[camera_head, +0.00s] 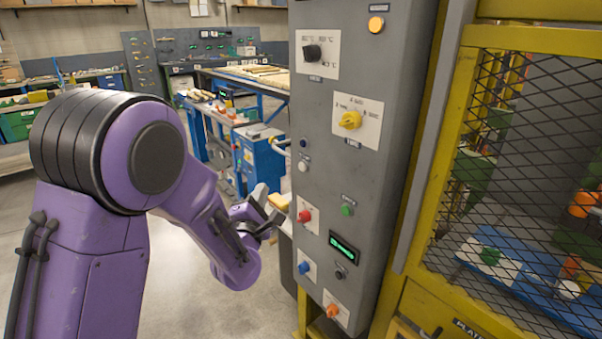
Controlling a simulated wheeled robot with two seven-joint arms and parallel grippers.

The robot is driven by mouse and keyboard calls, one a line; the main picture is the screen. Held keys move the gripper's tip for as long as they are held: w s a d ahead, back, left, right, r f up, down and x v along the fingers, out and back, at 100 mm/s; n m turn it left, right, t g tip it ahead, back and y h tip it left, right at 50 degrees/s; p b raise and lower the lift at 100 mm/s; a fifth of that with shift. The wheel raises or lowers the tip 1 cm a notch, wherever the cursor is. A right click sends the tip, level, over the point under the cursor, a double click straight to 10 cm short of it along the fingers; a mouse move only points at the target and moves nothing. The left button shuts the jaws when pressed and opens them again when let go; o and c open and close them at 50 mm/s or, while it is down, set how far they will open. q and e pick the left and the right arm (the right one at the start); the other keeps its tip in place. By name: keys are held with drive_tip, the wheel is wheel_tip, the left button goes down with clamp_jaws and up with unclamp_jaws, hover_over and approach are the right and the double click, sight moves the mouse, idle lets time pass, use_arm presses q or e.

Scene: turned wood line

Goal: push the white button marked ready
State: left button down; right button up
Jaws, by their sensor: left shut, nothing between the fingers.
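A small white button (302,166) sits on the left side of the grey control panel (335,180), below a small dark blue button (304,142). Its label is too small to read. My left gripper (277,213) is shut and empty, just left of the panel and lower than the white button. It is closest in the picture to the red button (304,216), and I cannot tell whether it touches the panel. My right gripper is not in view.
The panel also bears a green button (347,209), a blue button (304,268), an orange button (332,310), a lit display (343,246) and a yellow knob (350,120). Open floor lies below my left arm.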

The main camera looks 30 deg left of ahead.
sight(302, 166)
use_arm(q)
wheel_tip(302, 166, up, 2)
drive_tip(key=shift+a+n, duration=0.15)
drive_tip(key=shift+n, duration=0.35)
drive_tip(key=w+d, duration=0.3)
drive_tip(key=w, duration=0.5)
drive_tip(key=shift+w+d, duration=0.15)
drive_tip(key=shift+d, duration=0.05)
drive_tip(key=shift+w, duration=0.1)
idle(1.6)
drive_tip(key=shift+w+d, duration=0.15)
drive_tip(key=shift+w, duration=0.1)
drive_tip(key=shift+w+d, duration=0.15)
drive_tip(key=shift+w, duration=0.2)
idle(0.7)
drive_tip(key=shift+s, duration=0.1)
drive_tip(key=shift+s+a, duration=0.3)
drive_tip(key=shift+s, duration=0.35)
